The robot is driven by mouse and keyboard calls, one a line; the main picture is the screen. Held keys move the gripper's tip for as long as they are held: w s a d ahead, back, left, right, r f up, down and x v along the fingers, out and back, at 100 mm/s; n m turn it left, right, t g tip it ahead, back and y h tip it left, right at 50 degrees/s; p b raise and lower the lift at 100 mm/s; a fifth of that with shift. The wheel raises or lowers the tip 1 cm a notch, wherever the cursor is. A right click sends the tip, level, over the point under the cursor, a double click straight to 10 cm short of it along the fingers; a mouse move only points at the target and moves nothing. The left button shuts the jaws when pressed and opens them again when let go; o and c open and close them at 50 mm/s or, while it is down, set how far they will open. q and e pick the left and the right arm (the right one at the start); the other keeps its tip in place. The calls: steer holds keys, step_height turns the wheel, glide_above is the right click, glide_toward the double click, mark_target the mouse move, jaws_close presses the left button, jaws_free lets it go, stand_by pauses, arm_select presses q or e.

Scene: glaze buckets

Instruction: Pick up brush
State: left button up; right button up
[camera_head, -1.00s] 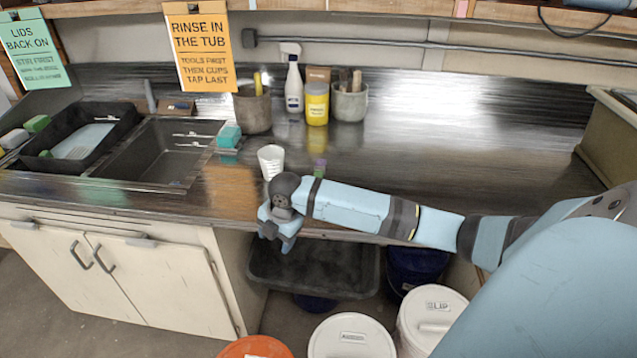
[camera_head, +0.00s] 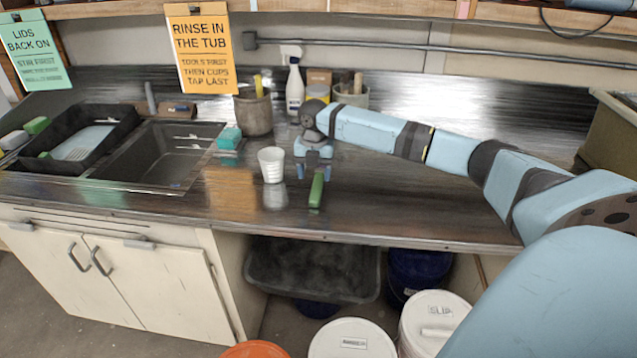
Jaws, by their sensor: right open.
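A green-handled tool, which looks like the brush (camera_head: 316,190), lies on the dark counter near its front edge, its handle pointing toward me. Its far end is hidden by my right gripper (camera_head: 314,172). My right gripper points down just above the far part of the green handle. Its two blue fingers are open, one on each side of the handle, and hold nothing. I cannot tell whether they touch the handle. My left gripper is not in view.
A white cup (camera_head: 271,165) stands just left of my right gripper. Behind are a grey pot (camera_head: 253,113), a spray bottle (camera_head: 295,88) and a second pot (camera_head: 352,97) with handles. The sink (camera_head: 150,150) is at left. The counter to the right is bare.

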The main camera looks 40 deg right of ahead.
mark_target(316, 192)
steer(key=shift+d+f, duration=0.2)
steer(key=shift+f, duration=2.95)
steer(key=shift+s, duration=0.1)
steer(key=shift+c, duration=0.4)
jaws_close()
